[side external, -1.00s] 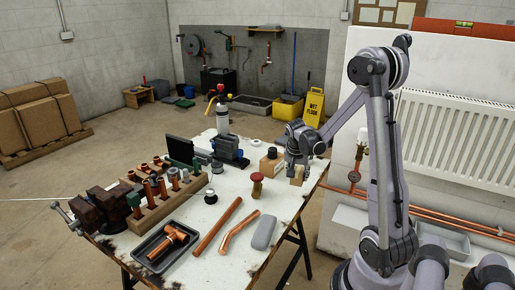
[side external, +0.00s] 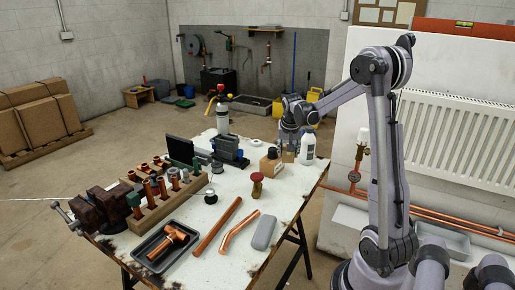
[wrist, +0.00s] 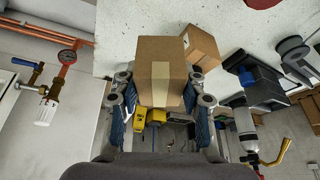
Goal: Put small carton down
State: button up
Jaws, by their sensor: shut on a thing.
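A small brown carton (wrist: 173,58) with a pale tape strip is between the two fingers of my gripper (wrist: 160,88) in the wrist view. My gripper is shut on it. In the side view, my gripper (side external: 290,142) is over the far right part of the worktable (side external: 285,195), and only a little of the held carton (side external: 288,156) shows below it. A second carton (wrist: 202,46) stands close beside it; it also shows in the side view (side external: 270,164). I cannot tell whether the held carton touches the table.
A white bottle (side external: 307,149) stands just right of my gripper. Copper pipes (side external: 217,226) and a grey case (side external: 264,232) lie nearer the front. The table edge is close by.

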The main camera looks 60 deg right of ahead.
jog(key=w+a+f+n+t, duration=0.1)
jog(key=w+a+n, duration=0.15)
jog(key=w, duration=0.75)
jog(key=w+a+f+n, duration=0.1)
jog(key=w+a+n, duration=0.15)
jog(key=w, duration=0.65)
jog(key=shift+m+y, duration=0.4)
jog(key=f, duration=0.2)
jog(key=a+f, duration=0.1)
jog(key=f, duration=0.2)
jog(key=shift+w+a+f, duration=0.1)
jog(key=shift+w+f, duration=0.05)
jog(key=shift+w, duration=0.05)
jog(key=shift+f, duration=2.1)
jog(key=o, duration=1.2)
jog(key=shift+f, duration=0.1)
